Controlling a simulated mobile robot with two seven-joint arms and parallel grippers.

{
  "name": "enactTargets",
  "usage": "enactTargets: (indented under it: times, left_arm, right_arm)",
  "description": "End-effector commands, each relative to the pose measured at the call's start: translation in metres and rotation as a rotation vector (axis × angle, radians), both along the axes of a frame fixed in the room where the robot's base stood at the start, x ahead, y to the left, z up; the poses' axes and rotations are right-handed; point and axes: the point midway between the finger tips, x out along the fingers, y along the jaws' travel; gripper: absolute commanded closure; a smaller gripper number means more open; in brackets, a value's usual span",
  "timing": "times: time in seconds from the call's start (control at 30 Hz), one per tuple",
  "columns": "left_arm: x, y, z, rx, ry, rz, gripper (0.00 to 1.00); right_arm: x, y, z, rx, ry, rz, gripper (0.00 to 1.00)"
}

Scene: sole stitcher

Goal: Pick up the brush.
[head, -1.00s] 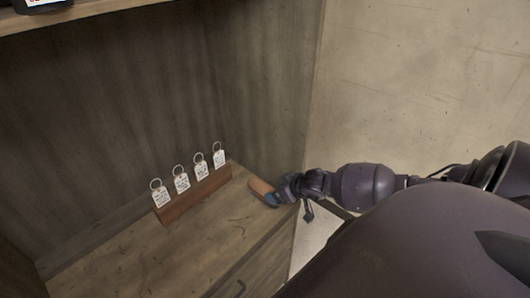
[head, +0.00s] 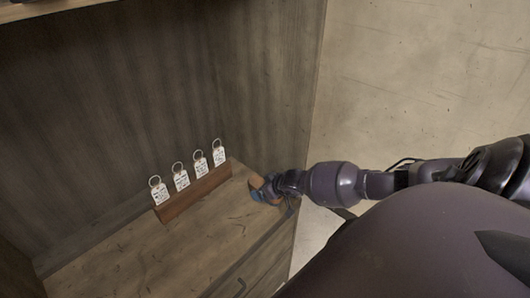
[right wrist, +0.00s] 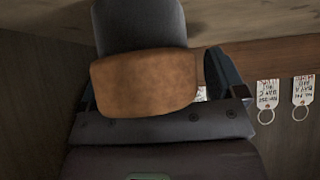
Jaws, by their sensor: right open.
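The brush (right wrist: 145,82) shows in the right wrist view as a tan-brown block with a dark grey part (right wrist: 140,22) beyond it. In the head view only a small tan patch of the brush (head: 257,182) shows at the right end of the wooden surface; my right gripper hides the rest. My right gripper (head: 262,192) is open, with its fingers over the brush. In the right wrist view the brush lies between the two fingers; I cannot tell if they touch it. My left gripper is not in view.
A wooden holder (head: 195,195) with several white key tags on rings stands to the left of my right gripper. Cabinet walls (head: 120,110) rise behind and to the right (head: 285,80). The front left of the wooden surface (head: 150,250) is clear.

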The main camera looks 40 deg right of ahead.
Motion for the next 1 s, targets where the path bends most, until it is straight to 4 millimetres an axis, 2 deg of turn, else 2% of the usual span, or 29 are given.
enactTargets:
  times: [0.23, 0.6, 1.0]
  left_arm:
    - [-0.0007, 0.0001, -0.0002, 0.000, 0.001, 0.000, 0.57]
    - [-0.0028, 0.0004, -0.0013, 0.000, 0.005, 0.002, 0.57]
    - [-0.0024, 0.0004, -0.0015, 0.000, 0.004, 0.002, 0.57]
  right_arm:
    - [0.0007, 0.0004, -0.0005, 0.001, 0.000, 0.001, 0.11]
    - [0.0006, 0.0003, -0.0005, 0.000, 0.000, 0.000, 0.67]
    - [0.0006, 0.0040, 0.0070, 0.002, -0.002, 0.001, 0.67]
